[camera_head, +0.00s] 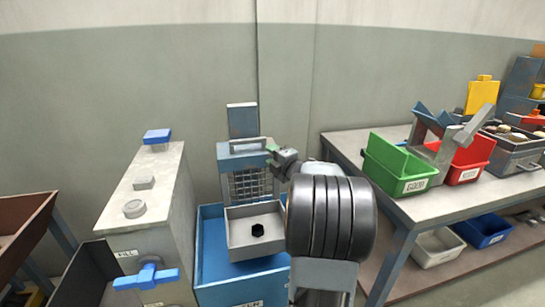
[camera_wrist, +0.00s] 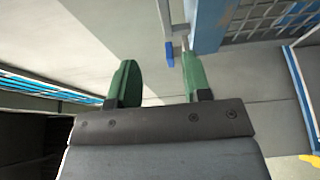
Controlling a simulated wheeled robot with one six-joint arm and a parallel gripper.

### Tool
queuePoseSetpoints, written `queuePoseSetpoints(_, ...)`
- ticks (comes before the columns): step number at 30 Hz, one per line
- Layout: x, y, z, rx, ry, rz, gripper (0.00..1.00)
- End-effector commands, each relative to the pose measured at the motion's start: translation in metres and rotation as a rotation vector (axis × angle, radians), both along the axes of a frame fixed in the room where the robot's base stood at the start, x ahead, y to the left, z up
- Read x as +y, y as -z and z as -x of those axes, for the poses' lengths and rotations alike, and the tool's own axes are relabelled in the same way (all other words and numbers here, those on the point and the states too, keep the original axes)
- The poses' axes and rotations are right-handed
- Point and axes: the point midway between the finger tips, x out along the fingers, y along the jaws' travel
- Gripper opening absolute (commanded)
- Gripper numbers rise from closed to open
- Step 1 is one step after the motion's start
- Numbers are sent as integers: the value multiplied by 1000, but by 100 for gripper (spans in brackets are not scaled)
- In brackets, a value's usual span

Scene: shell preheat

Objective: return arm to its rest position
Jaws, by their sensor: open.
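My gripper (camera_wrist: 158,70) is open, with its two green fingers apart and nothing between them in the wrist view. In the head view my gripper (camera_head: 272,152) is small and partly hidden by my own arm, beside the upper part of a blue-framed machine with a mesh guard (camera_head: 252,184). A thin metal bar (camera_wrist: 164,12) and a small blue piece (camera_wrist: 168,52) show beyond the fingertips in the wrist view. I cannot tell whether the fingers touch the machine. My arm is extended forward, and its dark ribbed part fills the middle of the head view.
A grey tray (camera_head: 240,246) with a black part (camera_head: 258,230) stands below the mesh. A grey cabinet (camera_head: 150,200) with a blue handle (camera_head: 148,276) is to the left. A workbench (camera_head: 430,207) with green (camera_head: 392,160) and red (camera_head: 470,163) bins is to the right.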

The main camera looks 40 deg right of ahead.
Motion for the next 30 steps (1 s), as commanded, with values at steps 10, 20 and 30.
queuePoseSetpoints(10,0,0,0,0,0,0,45)
queuePoseSetpoints(20,0,0,0,0,0,0,45)
queuePoseSetpoints(30,-24,20,5,82,148,-156,45)
